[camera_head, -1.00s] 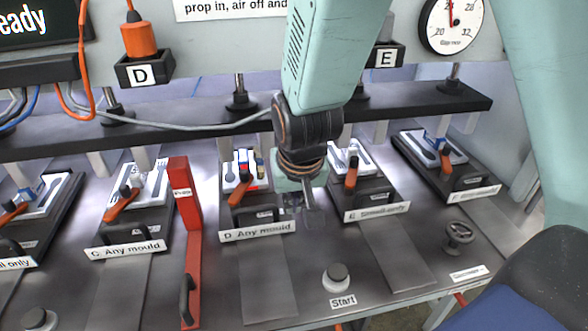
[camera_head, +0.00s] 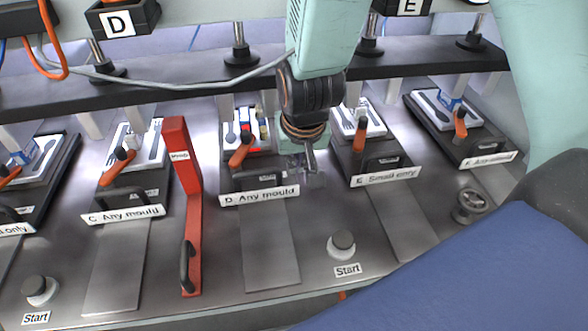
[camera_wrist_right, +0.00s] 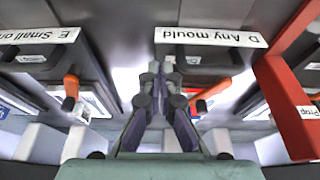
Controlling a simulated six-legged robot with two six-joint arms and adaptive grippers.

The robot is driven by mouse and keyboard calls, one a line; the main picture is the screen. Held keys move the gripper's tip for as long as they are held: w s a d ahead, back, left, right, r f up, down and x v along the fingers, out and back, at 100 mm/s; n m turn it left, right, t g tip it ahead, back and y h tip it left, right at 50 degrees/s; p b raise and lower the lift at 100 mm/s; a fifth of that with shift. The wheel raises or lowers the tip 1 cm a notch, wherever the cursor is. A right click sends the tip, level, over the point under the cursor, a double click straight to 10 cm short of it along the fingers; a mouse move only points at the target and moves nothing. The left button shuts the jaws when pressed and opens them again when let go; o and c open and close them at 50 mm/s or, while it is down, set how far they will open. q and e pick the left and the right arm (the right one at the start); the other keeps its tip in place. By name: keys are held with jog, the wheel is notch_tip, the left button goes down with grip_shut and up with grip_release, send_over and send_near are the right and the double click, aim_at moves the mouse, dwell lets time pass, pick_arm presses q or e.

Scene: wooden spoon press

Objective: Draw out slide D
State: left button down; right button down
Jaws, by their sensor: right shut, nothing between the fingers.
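Slide D (camera_head: 256,181) is a dark tray with a white mould on it, an orange-handled clamp (camera_head: 241,152) and a front label reading "D Any mould" (camera_head: 259,196). It sits under the press beam, its black front handle (camera_head: 251,179) just behind the label. My right gripper (camera_head: 311,178) is shut and empty, just right of slide D, between it and slide E (camera_head: 376,165). In the right wrist view the closed fingers (camera_wrist_right: 154,70) point at the gap beside the D label (camera_wrist_right: 211,37). I see no contact with the handle. My left gripper is not in view.
The red prop (camera_head: 190,205) stands left of slide D. Slide C (camera_head: 125,190) lies beyond it. A Start button (camera_head: 341,244) stands in front, to the right of D's clear metal runway (camera_head: 269,250). The dark press beam (camera_head: 180,87) crosses behind.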

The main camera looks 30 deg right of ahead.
aim_at(294, 183)
jog(key=b+x, duration=0.2)
jog(key=shift+s+f+b, duration=0.15)
jog(key=shift+f+b, duration=0.15)
jog(key=shift+f, duration=0.1)
jog(key=shift+d+f+b, duration=0.15)
jog(key=shift+f+b, duration=0.15)
jog(key=shift+b, duration=0.05)
jog(key=shift+w+f+b, duration=0.75)
jog(key=shift+f+b, duration=0.1)
jog(key=shift+f, duration=0.3)
jog(key=shift+s, duration=0.1)
jog(key=shift+d, duration=0.1)
